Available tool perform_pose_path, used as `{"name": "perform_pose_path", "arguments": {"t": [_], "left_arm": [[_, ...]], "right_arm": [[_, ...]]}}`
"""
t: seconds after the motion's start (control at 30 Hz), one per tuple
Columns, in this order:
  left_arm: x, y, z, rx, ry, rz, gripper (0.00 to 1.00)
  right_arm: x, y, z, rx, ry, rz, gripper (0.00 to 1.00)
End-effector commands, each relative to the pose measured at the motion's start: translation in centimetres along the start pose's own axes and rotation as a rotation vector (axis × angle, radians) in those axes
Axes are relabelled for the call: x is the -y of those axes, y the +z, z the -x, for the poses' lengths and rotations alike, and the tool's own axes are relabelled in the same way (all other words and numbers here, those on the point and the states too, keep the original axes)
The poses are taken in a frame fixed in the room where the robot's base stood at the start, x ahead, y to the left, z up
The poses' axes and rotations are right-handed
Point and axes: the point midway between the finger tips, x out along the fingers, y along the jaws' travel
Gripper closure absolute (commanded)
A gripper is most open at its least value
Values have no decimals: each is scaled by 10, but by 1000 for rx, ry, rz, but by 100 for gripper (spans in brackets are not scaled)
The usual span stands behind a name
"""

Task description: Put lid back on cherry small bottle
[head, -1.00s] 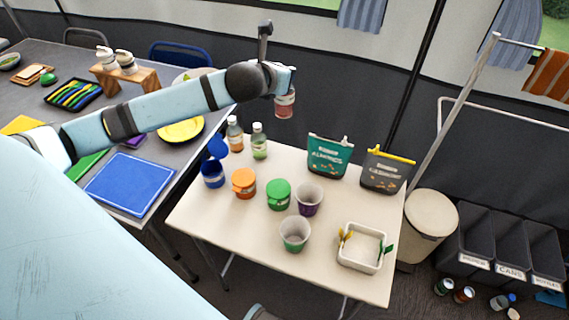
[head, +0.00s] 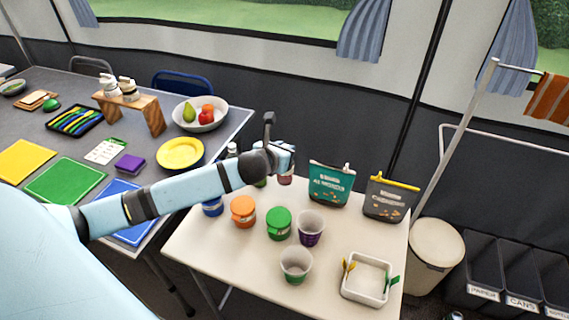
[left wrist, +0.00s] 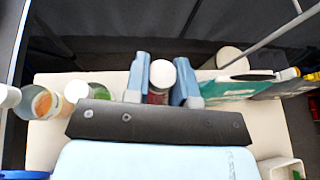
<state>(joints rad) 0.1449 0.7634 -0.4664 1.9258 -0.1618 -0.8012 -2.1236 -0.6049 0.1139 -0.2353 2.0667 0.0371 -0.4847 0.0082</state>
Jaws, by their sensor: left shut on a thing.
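My left gripper (head: 284,158) is shut on the cherry small bottle (head: 286,180), near the back edge of the white table, left of the teal pouch. In the head view only the reddish lower part of the bottle shows. In the left wrist view a white round top (left wrist: 161,73) sits on the bottle between the fingers (left wrist: 160,95), with dark red below it. I cannot tell whether the bottle's base touches the table. My right gripper is not in view.
The white table (head: 225,270) also holds an orange jar (head: 243,210), a green jar (head: 279,222), two cups (head: 296,263), a white tray (head: 347,292) and teal (head: 331,184) and grey (head: 389,199) pouches. White-capped orange (left wrist: 45,103) and green (left wrist: 103,93) bottles stand left of my gripper.

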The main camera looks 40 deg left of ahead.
Motion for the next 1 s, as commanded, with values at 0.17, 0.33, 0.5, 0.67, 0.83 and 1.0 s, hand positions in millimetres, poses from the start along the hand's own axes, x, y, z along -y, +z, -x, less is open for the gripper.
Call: {"name": "perform_pose_path", "arguments": {"t": [0.17,0.33,0.5,0.67,0.83,1.0], "left_arm": [[0,1,0,1,0,0,100],[0,-3,-1,0,0,0,100],[0,-26,-10,-3,1,2,100],[0,-40,-17,0,1,-1,100],[0,-39,-16,1,0,-2,100],[0,-42,-17,0,1,-1,100]], "right_arm": [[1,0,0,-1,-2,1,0],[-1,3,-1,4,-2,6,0],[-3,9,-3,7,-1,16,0],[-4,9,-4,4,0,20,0],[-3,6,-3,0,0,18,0],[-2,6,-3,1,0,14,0]]}}
